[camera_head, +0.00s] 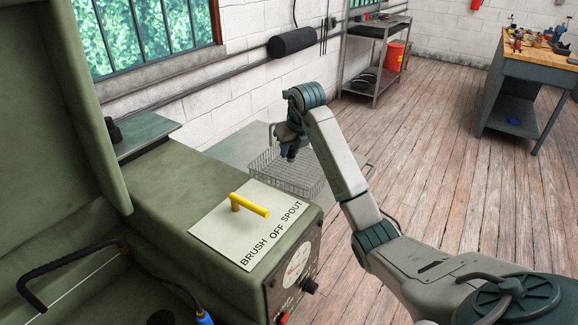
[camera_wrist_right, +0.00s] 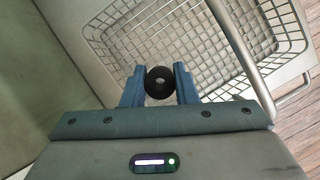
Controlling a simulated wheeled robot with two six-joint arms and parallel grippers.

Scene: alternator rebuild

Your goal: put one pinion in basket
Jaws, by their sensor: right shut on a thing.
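A wire basket (camera_head: 284,174) stands beyond the green machine, and it also fills the upper part of the right wrist view (camera_wrist_right: 190,40). My right gripper (camera_head: 290,152) is over the basket in the head view, pointing down. In the right wrist view its two blue fingers (camera_wrist_right: 159,86) are shut on a dark, round pinion (camera_wrist_right: 158,76) with a hole in its middle. The pinion is held above the basket's near side, apart from the mesh as far as I can tell. My left gripper is not in view.
The green machine (camera_head: 170,210) with a yellow handle (camera_head: 250,205) stands left of my right arm. A workbench (camera_head: 540,65) and a shelf (camera_head: 375,60) stand farther back, with open wooden floor between.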

